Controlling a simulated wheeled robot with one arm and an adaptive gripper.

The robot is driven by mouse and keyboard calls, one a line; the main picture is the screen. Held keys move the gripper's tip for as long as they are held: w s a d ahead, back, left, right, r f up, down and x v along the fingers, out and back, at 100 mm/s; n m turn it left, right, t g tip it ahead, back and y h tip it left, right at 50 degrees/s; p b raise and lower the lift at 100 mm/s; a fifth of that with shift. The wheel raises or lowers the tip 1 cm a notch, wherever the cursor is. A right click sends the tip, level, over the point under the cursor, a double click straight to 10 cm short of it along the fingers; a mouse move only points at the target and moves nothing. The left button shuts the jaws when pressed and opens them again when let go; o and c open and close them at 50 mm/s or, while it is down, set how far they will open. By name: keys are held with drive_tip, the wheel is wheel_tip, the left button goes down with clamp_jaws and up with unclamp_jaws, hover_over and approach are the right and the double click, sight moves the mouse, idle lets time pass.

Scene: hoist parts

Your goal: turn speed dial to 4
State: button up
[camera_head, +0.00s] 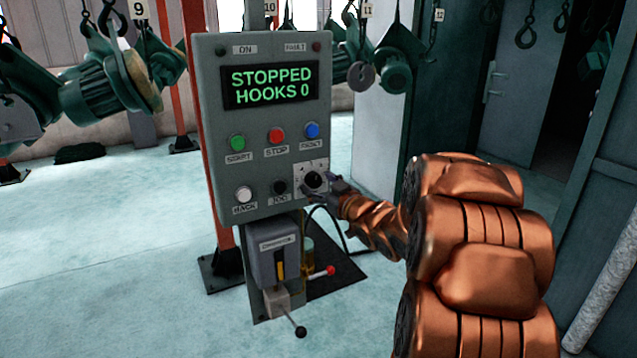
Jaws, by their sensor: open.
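The speed dial (313,180) is a black knob on a white plate at the lower right of the grey control panel (215,120). My gripper (318,187) reaches in from the right, with its fingers at the dial. The fingers are small and dark here, and I cannot tell whether they touch the knob. The dial's numbers and pointer are too small to read. The panel's display (270,86) reads "STOPPED HOOKS 0" in green letters.
Close to the dial are a blue button (312,130), a red stop button (276,136), a green start button (237,142), a white button (243,194) and a black jog button (279,187). A grey box (279,262) and a black-knobbed lever (300,331) sit below. Green hoist parts (105,85) hang left.

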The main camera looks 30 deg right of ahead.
drive_tip(key=shift+w, duration=0.35)
drive_tip(key=c, duration=1.1)
drive_tip(key=shift+c, duration=0.2)
drive_tip(key=shift+n+b, duration=0.4)
drive_tip(key=shift+b, duration=0.1)
drive_tip(key=n+b, duration=0.2)
drive_tip(key=shift+f+n+b, duration=0.2)
drive_tip(key=shift+n+b, duration=0.1)
drive_tip(key=shift+b, duration=0.05)
drive_tip(key=shift+r+n+g+b, duration=0.15)
drive_tip(key=shift+n+b, duration=0.6)
drive_tip(key=shift+n, duration=0.3)
drive_tip(key=shift+r+n+g+b, duration=0.1)
drive_tip(key=shift+n+g+b, duration=0.05)
drive_tip(key=shift+n+b, duration=0.75)
drive_tip(key=shift+n, duration=0.25)
